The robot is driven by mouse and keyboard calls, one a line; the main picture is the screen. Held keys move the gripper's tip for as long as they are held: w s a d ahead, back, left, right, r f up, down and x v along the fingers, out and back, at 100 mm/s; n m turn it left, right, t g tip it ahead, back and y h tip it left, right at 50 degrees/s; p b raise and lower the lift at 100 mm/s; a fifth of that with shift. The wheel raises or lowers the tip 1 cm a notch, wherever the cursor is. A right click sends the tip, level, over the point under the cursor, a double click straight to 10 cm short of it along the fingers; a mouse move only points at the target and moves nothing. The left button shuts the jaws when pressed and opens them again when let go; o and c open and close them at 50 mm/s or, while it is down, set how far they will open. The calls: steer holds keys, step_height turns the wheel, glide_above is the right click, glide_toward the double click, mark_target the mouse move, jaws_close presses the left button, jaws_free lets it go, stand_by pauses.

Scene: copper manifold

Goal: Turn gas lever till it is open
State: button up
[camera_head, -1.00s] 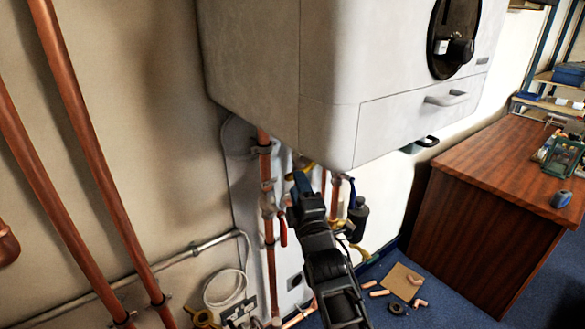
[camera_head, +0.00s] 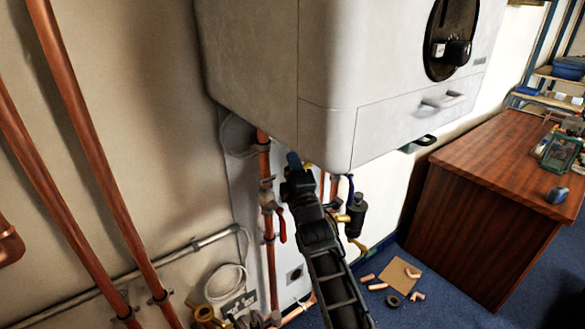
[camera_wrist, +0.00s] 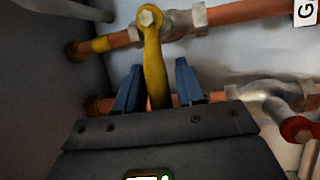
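The yellow gas lever (camera_wrist: 154,75) shows in the wrist view, hanging from a bolt on a valve in a copper pipe (camera_wrist: 235,13). It lies crosswise to that pipe. My gripper (camera_wrist: 158,82) is open, with one blue finger on each side of the lever's lower part. A gap shows beside each finger; contact is not clear. The lever's lower end is hidden behind the gripper body. In the head view, my gripper (camera_head: 293,163) is just under the white boiler (camera_head: 330,90) and covers most of the lever.
A red lever (camera_head: 282,228) hangs on the vertical copper pipe left of my arm. A red handle (camera_wrist: 300,128) and a second pipe lie at right in the wrist view. The boiler's underside is close above. A wooden desk (camera_head: 480,210) stands at right.

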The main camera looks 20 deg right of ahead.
jaws_close()
steer(key=shift+f+b, duration=0.15)
steer(key=shift+b, duration=0.15)
steer(key=w+d+f+n+y+b, duration=0.1)
steer(key=n+y+b, duration=0.5)
steer(key=n+b, duration=0.7)
steer(key=d+f+n+g+y+b, duration=0.1)
steer(key=d+f+n+y+b, duration=0.3)
steer(key=n+b, duration=0.9)
steer(key=shift+w+f+y+b, duration=0.4)
steer(key=shift+y+b, duration=0.2)
steer(key=shift+y, duration=1.1)
steer(key=shift+d+n, duration=0.1)
steer(key=shift+n, duration=0.2)
